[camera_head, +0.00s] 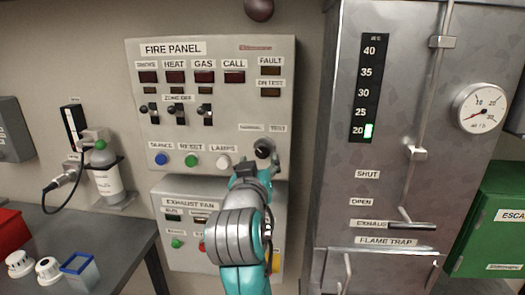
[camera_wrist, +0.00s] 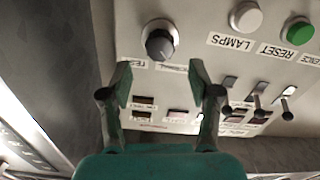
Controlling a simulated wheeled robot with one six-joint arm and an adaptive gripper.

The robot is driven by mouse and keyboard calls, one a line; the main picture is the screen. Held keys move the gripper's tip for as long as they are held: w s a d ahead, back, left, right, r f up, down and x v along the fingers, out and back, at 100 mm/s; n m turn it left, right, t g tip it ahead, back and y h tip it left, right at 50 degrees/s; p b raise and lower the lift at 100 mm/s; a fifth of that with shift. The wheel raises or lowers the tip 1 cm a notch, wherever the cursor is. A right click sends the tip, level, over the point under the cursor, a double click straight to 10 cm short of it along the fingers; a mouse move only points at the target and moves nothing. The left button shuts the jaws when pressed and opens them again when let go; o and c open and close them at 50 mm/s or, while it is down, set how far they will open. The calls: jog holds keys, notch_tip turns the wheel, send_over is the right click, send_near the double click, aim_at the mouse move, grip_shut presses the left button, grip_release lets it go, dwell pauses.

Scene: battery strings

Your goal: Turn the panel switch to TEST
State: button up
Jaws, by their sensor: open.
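The fire panel (camera_head: 135,90) is a light grey box on the wall. Its panel switch is a dark round knob (camera_head: 264,149) at the panel's lower right, under two small labels, the right one reading TEST (camera_head: 278,128). Which way the knob points is too small to tell. In the wrist view, which is upside down, the knob (camera_wrist: 160,42) sits beyond the fingertips, roughly centred between them. My gripper (camera_head: 246,166) is just below and left of the knob in the head view. In the wrist view my gripper (camera_wrist: 161,82) is open and empty, apart from the knob.
A white LAMPS button (camera_head: 223,161) and green RESET button (camera_head: 191,160) are left of the knob. Toggle switches (camera_head: 207,113) stand out above. The exhaust fan panel (camera_head: 160,215) is below. A metal cabinet (camera_head: 340,190) stands right. A bottle (camera_head: 105,172) hangs left.

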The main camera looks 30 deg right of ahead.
aim_at(262, 152)
jog(key=x, duration=0.7)
jog(key=shift+w, duration=0.1)
jog(key=shift+d, duration=0.1)
jog(key=c, duration=1.2)
